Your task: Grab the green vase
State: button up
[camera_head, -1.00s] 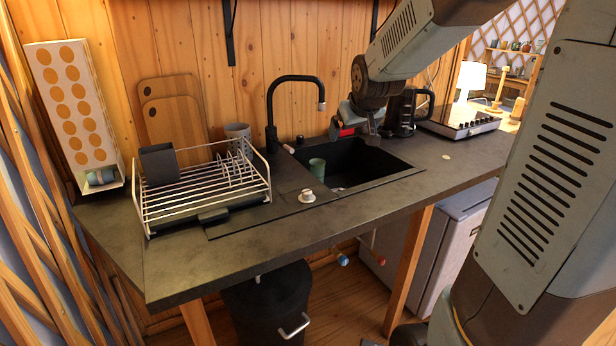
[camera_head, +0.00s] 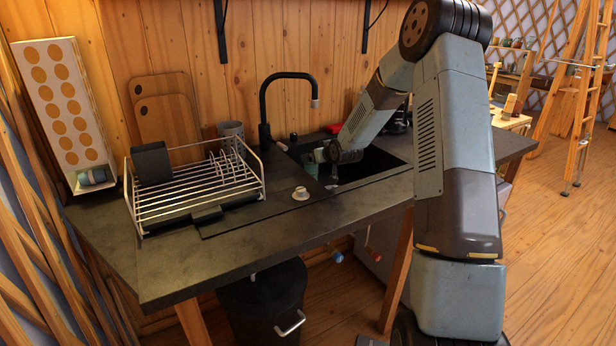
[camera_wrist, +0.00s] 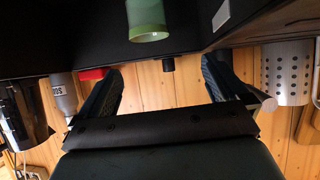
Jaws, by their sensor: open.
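The green vase (camera_head: 311,169) stands in the black sink (camera_head: 375,165), partly hidden by the sink rim and my gripper (camera_head: 322,154). In the wrist view, which looks upside down, the green vase (camera_wrist: 147,20) shows at the top centre, its round end facing my gripper. My gripper (camera_wrist: 163,68) has its two dark fingers spread wide with nothing between them. The vase is beyond the fingertips and apart from them, slightly left of the middle between them. In the head view my gripper is low at the sink, close to the vase; its fingers are largely hidden.
A black faucet (camera_head: 264,105) rises behind the sink. The wrist view shows a perforated metal holder (camera_wrist: 288,75), a bottle (camera_wrist: 62,95) and a red item (camera_wrist: 92,74).

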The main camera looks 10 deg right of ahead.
aim_at(311, 164)
jog(key=shift+m+t, duration=0.3)
jog(key=shift+t, duration=0.1)
jog(key=w+f, duration=0.1)
jog(key=f, duration=0.1)
jog(key=w+f, duration=0.1)
jog(key=f, duration=0.1)
jog(key=w+f, duration=0.1)
jog(key=shift+d+f, duration=0.25)
jog(key=shift+f, duration=0.15)
jog(key=shift+x, duration=3.8)
jog(key=shift+d, duration=0.2)
jog(key=shift+c, duration=0.5)
jog(key=shift+r, duration=0.1)
jog(key=c, duration=1.3)
